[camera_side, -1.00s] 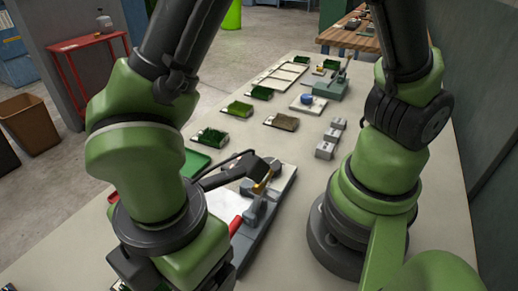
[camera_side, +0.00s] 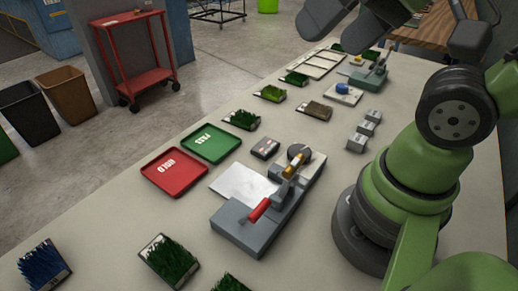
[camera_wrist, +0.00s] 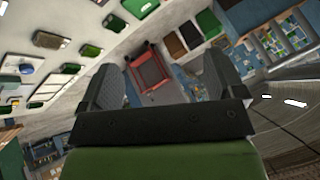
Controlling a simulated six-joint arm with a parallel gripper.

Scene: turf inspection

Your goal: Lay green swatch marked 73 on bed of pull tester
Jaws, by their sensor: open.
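The grey pull tester (camera_side: 265,205) with a red handle stands mid-table in the side view. A bare pale plate (camera_side: 240,186) lies at its left edge; I cannot tell if this is its bed. Green swatches lie on the table: one at the front (camera_side: 168,262), one cut off at the bottom edge (camera_side: 230,285), and several farther back, such as one right of the green tray (camera_side: 241,119). Their numbers are too small to read, so I cannot tell which is 73. My gripper (camera_wrist: 160,80) is open and empty in the wrist view, its fingers wide apart above the surroundings.
A red tray (camera_side: 155,182) and a green tray (camera_side: 198,151) lie left of the tester. A blue swatch (camera_side: 45,268) is at front left. Grey blocks (camera_side: 363,128) and a white stand with a blue disc (camera_side: 332,97) are behind. A red cart (camera_side: 133,75) is off the table.

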